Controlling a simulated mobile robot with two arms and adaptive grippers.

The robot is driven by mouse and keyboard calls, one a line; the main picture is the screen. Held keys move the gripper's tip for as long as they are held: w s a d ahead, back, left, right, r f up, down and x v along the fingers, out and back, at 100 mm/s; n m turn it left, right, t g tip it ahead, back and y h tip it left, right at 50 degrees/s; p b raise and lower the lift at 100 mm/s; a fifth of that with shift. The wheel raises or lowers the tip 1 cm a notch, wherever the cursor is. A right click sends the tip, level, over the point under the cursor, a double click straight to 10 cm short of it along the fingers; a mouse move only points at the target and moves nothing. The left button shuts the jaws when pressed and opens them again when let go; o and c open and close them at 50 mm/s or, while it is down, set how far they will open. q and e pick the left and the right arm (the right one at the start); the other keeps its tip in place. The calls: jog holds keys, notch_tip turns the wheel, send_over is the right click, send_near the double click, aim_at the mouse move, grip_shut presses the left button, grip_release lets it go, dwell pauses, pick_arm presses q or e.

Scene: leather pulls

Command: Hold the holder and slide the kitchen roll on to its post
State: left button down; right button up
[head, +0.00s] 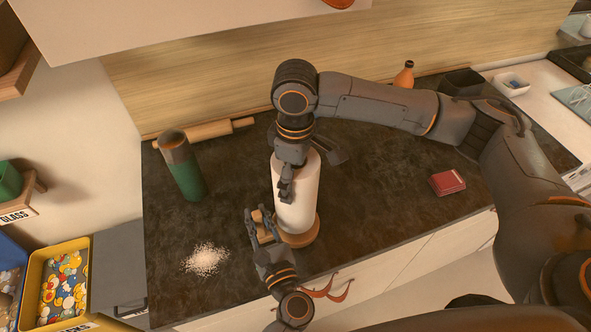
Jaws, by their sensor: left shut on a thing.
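The white kitchen roll (297,198) stands upright in the middle of the counter, directly above the holder's round wooden base (301,239). The post is hidden, and I cannot tell whether the roll rests on the base. My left gripper (262,226) is at the front left of the base, shut on a wooden part of the holder (264,214). My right gripper (308,176) comes down from above at the roll's upper part. One finger is in front of the roll and another part is to its right; its grip is unclear.
A green and brown cylinder (182,165) and a rolling pin (207,130) are at the left. A white granular pile (206,259) lies front left. A red box (447,182) is at the right, and an orange bottle (404,75) behind. The dark counter between is clear.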

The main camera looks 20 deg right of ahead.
jog(key=shift+f, duration=0.95)
jog(key=o, duration=1.4)
jog(key=shift+o, duration=0.2)
jog(key=shift+r, duration=0.1)
notch_tip(320, 180, up, 12)
pick_arm(q)
jog(key=c, duration=1.1)
grip_release()
jog(key=shift+c, duration=0.2)
